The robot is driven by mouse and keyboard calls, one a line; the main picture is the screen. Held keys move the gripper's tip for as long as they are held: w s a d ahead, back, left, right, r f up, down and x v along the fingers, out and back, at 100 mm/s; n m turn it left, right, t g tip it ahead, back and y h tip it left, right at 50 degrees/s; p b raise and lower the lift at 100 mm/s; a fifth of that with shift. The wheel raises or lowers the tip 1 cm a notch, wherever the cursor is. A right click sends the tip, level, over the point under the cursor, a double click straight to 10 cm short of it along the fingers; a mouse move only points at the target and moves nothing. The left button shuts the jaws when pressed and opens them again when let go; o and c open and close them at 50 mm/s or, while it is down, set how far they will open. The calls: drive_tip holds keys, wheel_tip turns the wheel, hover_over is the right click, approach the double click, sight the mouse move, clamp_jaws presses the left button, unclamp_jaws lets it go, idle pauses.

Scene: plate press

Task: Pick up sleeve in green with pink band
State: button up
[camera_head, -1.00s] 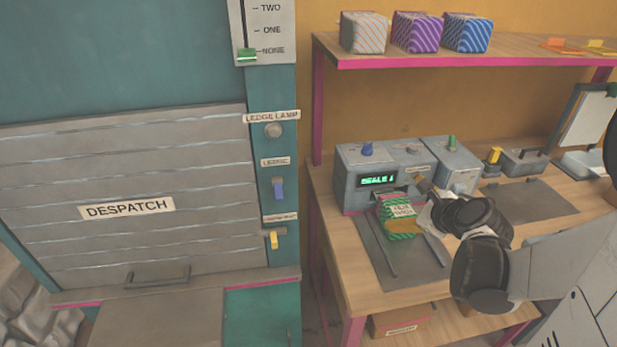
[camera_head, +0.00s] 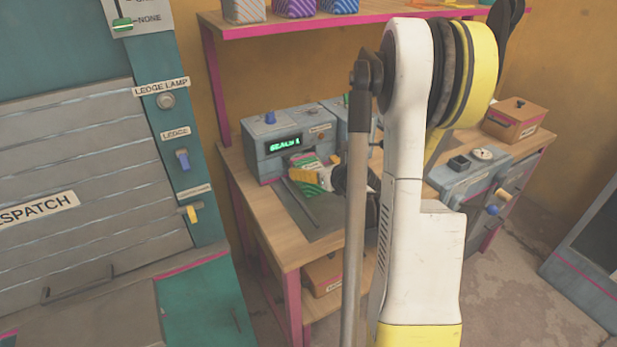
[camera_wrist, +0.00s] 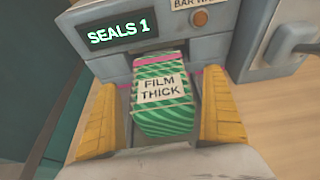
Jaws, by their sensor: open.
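The green striped sleeve (camera_wrist: 163,120) has a pink band (camera_wrist: 160,59) at its far end and a label reading FILM THICK. It sits at the front of the grey machine (camera_wrist: 135,67), whose display reads SEALS 1. My gripper (camera_wrist: 160,98) is open, with one yellow finger pad on each side of the sleeve and a visible gap to each. In the head view the sleeve (camera_head: 309,187) shows partly behind a yellow pad of my gripper (camera_head: 318,176). My arm hides much of the gripper there.
The grey machine (camera_head: 263,156) stands on a wooden bench (camera_head: 262,225) with a dark mat (camera_head: 325,228). A shelf (camera_head: 350,24) above holds striped boxes. The DESPATCH shutter (camera_head: 90,180) is at left. A grey device (camera_head: 470,177) and a cardboard box (camera_head: 515,118) are at right.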

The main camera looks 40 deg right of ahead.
drive_tip(key=x, duration=0.3)
drive_tip(key=shift+b, duration=0.35)
drive_tip(key=c, duration=1.5)
drive_tip(key=shift+r, duration=0.1)
